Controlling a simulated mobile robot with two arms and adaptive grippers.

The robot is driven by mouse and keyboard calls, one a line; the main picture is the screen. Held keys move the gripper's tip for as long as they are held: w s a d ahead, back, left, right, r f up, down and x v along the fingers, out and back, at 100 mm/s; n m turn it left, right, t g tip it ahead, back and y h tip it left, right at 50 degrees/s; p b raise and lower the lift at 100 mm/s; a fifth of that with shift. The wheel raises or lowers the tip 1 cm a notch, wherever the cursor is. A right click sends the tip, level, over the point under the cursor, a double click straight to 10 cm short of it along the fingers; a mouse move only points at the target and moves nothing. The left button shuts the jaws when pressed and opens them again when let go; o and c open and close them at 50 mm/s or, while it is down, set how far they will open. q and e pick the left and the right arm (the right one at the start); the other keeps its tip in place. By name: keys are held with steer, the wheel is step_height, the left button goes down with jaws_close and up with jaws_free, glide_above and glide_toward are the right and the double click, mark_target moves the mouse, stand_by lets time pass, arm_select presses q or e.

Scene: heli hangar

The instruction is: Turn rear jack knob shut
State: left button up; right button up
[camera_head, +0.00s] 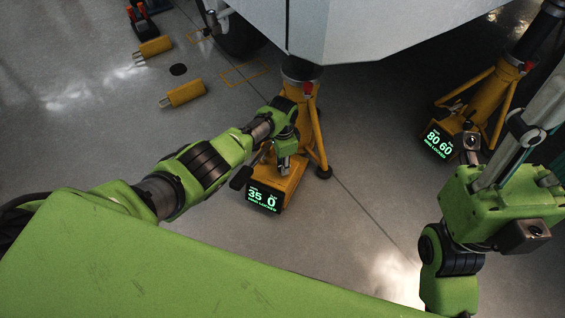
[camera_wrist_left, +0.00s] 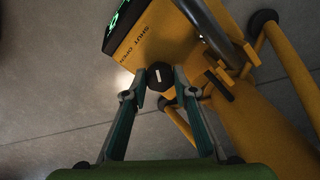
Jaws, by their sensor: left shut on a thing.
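The near yellow jack (camera_head: 297,135) stands under the pale hull, with a control box whose lit display (camera_head: 263,198) reads 35 and 0. In the left wrist view, the box's yellow face (camera_wrist_left: 160,40) bears the words SHUT and OPEN. Below them sits a dark knob (camera_wrist_left: 160,76) with a short pale mark. My left gripper (camera_wrist_left: 160,88) is shut on the knob, one finger on each side. In the head view my left gripper (camera_head: 284,160) reaches down at the box and the knob is hidden. My right gripper (camera_head: 500,160) is at the right, its fingertips unclear.
A second yellow jack (camera_head: 485,95) with a display reading 80 and 60 stands at the right. The pale hull (camera_head: 370,30) hangs overhead. The floor between the jacks is clear.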

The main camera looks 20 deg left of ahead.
arm_select(q)
steer(key=shift+s+m, duration=0.1)
steer(key=shift+m, duration=0.7)
steer(key=o, duration=1.1)
steer(key=shift+w+r, duration=0.2)
steer(key=shift+r, duration=0.35)
step_height(320, 180, up, 11)
steer(key=shift+s+f, duration=0.1)
